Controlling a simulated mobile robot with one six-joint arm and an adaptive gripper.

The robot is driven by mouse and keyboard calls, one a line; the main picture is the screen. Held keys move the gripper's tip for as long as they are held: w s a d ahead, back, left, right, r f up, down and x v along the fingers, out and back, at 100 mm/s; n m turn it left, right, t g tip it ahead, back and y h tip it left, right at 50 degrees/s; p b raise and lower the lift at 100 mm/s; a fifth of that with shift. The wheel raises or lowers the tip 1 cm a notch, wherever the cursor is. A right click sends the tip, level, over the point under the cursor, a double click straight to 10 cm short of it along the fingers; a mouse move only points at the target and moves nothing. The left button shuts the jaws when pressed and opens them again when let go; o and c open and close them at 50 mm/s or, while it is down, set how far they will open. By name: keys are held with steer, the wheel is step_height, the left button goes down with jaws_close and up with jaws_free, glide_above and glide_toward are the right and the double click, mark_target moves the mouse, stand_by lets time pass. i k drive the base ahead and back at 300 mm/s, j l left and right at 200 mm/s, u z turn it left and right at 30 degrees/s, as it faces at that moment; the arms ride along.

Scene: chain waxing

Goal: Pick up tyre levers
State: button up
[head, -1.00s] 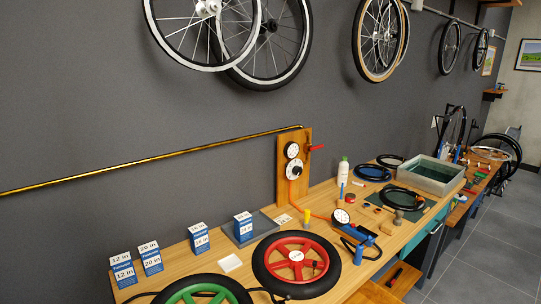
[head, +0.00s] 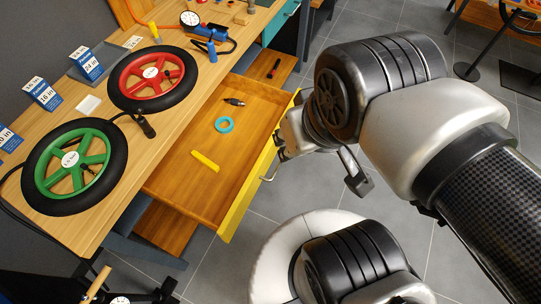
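A yellow bar-shaped piece (head: 205,161) lies flat in the open wooden drawer (head: 180,186); it may be the tyre levers, but I cannot tell one from several. A turquoise ring (head: 224,125) and a small dark tool (head: 235,102) lie farther back in the same drawer. My gripper (head: 318,165) is to the right of the drawer, just outside its yellow front (head: 240,200), near the handle (head: 268,173). Its fingers look spread, with nothing seen between them. It is not touching the yellow piece.
The bench top above the drawer holds a red-rimmed wheel (head: 130,75), a green-rimmed wheel (head: 40,178), a blue pump (head: 211,50) and several size boxes (head: 41,93).

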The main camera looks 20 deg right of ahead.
mark_target(213, 167)
steer(key=i+u, duration=0.2)
steer(key=u, duration=0.25)
steer(key=i+l+u, duration=0.1)
steer(key=u, duration=0.35)
steer(key=i+l, duration=0.05)
steer(key=i, duration=0.05)
